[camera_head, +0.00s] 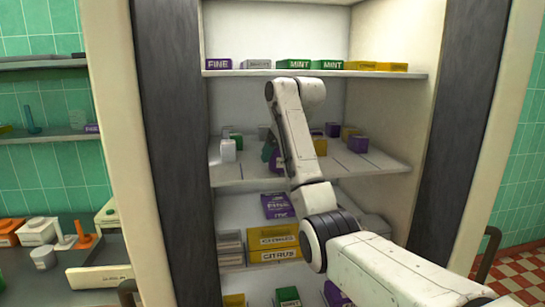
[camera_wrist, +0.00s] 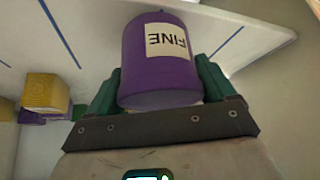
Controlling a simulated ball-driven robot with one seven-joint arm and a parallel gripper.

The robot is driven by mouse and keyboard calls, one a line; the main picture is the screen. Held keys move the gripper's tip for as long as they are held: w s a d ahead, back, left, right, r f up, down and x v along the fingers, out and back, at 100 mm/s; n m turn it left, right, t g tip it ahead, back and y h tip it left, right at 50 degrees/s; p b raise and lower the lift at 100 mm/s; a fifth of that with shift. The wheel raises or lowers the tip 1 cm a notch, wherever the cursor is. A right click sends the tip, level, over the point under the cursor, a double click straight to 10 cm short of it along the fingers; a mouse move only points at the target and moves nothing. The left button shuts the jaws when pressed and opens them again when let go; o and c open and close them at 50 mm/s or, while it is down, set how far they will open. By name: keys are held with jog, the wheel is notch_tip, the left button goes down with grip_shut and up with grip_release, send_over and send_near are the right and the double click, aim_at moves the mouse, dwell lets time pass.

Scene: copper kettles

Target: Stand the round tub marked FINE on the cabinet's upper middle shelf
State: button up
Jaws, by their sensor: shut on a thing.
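The round purple tub (camera_wrist: 155,55) with a white FINE label is held between the green fingers of my gripper (camera_wrist: 163,85) in the wrist view. Its label reads upside down there. In the head view my gripper (camera_head: 268,152) is over the cabinet's middle shelf (camera_head: 235,172), mostly hidden behind my arm; a bit of purple (camera_head: 276,160) beside the green finger seems to be the tub. The pale shelf with blue lines (camera_wrist: 60,32) shows behind the tub in the wrist view. I cannot tell whether the tub touches it.
Yellow and purple boxes (camera_head: 357,143) stand on the right of this shelf, and a white tub (camera_head: 228,150) stands on its left. The shelf's front right is bare. A higher shelf (camera_head: 400,75) holds a row of boxes. A yellow box (camera_wrist: 45,92) is left of my gripper.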

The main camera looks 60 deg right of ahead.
jog(key=shift+w+d+r+p, duration=0.1)
jog(key=shift+w+d+p, duration=0.35)
jog(key=shift+w, duration=0.4)
jog(key=shift+w+d+r+p, duration=0.1)
jog(key=shift+w+d+p, duration=0.3)
jog(key=shift+w, duration=0.4)
jog(key=shift+f, duration=0.9)
jog(key=shift+f, duration=0.1)
jog(key=o, duration=1)
jog(key=shift+f, duration=0.1)
jog(key=shift+c, duration=0.2)
